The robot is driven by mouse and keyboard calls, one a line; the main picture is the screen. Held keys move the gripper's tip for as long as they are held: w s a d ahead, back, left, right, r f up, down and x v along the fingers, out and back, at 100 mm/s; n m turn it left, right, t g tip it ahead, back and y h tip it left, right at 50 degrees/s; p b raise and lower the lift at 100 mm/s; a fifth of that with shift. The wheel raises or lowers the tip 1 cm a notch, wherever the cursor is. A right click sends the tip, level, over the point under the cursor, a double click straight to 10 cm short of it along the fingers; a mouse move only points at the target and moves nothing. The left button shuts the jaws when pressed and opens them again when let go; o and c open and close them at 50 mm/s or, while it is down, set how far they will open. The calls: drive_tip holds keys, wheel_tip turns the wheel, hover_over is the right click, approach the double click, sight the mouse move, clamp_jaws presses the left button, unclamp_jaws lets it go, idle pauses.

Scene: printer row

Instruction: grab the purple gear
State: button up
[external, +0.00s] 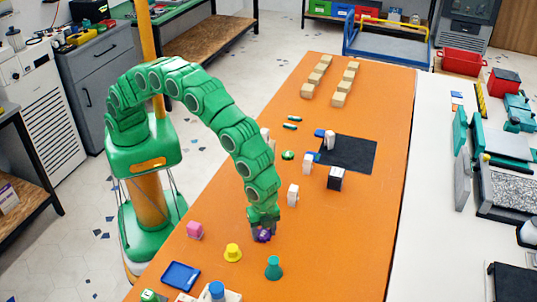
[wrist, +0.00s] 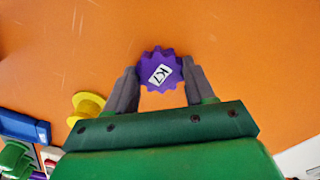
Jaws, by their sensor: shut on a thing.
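The purple gear (wrist: 150,83) has a toothed rim and a white label that reads like "K7". In the wrist view it sits between the two grey fingers of my gripper (wrist: 158,86), which are shut on it. In the external view the purple gear (external: 263,236) shows under the end of my green arm, at the orange table's (external: 330,245) surface or just above it; I cannot tell which. My gripper (external: 263,229) points down there and partly hides the gear.
A blue tray (external: 181,276) lies at the front left. A black mat (external: 353,153) lies further back. The table to the right of my gripper is clear.

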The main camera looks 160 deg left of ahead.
drive_tip(key=shift+c, duration=0.8)
